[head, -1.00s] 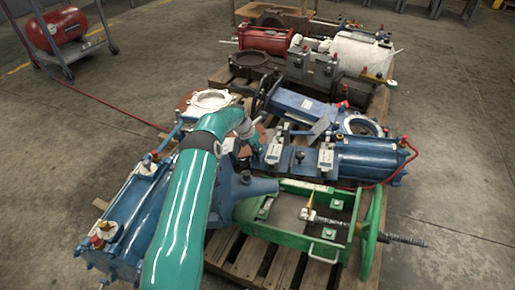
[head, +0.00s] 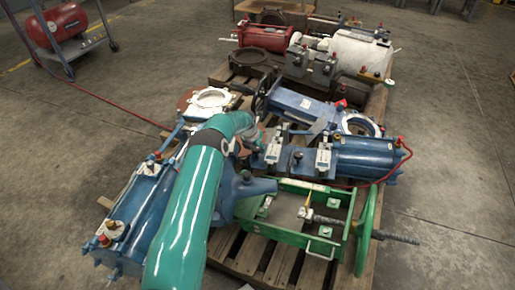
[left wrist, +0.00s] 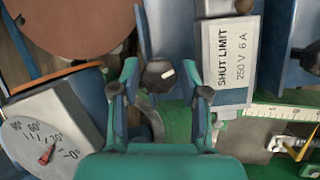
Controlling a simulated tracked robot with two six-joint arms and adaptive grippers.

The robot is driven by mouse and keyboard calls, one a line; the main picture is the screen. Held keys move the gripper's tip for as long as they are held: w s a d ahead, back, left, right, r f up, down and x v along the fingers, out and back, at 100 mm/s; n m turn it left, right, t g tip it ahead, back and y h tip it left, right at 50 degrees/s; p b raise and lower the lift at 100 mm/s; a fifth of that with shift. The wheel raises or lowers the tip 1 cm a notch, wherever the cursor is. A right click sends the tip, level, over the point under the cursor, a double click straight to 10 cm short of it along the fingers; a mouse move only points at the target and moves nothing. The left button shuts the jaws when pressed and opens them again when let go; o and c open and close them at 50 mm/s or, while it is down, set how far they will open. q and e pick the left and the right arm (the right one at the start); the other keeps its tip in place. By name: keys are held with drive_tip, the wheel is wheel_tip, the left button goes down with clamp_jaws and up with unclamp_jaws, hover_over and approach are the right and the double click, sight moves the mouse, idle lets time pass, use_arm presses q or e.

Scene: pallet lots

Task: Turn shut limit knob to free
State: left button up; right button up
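In the left wrist view a dark round knob (left wrist: 157,77) with a short white mark sits on a blue bracket. The mark points to the right and slightly up. A white plate reading "SHUT LIMIT 250 V 6 A" (left wrist: 230,55) is just right of it. My left gripper (left wrist: 159,72) is open, one finger on each side of the knob, with gaps visible; its depth relative to the knob is hard to tell. In the head view my left gripper (head: 250,142) is over the blue actuator's switch bracket, and my arm hides the knob. My right gripper is not in view.
A dial with a red pointer (left wrist: 45,153) is close at lower left in the wrist view. A green frame (head: 285,232) with a handwheel (head: 367,232) stands at the front right of the pallet. A blue cylinder (head: 365,160) lies behind it.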

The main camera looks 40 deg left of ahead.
use_arm(q)
drive_tip(key=shift+r, duration=0.1)
drive_tip(key=v, duration=0.7)
idle(0.4)
drive_tip(key=shift+s+r, duration=0.1)
drive_tip(key=shift+r, duration=0.1)
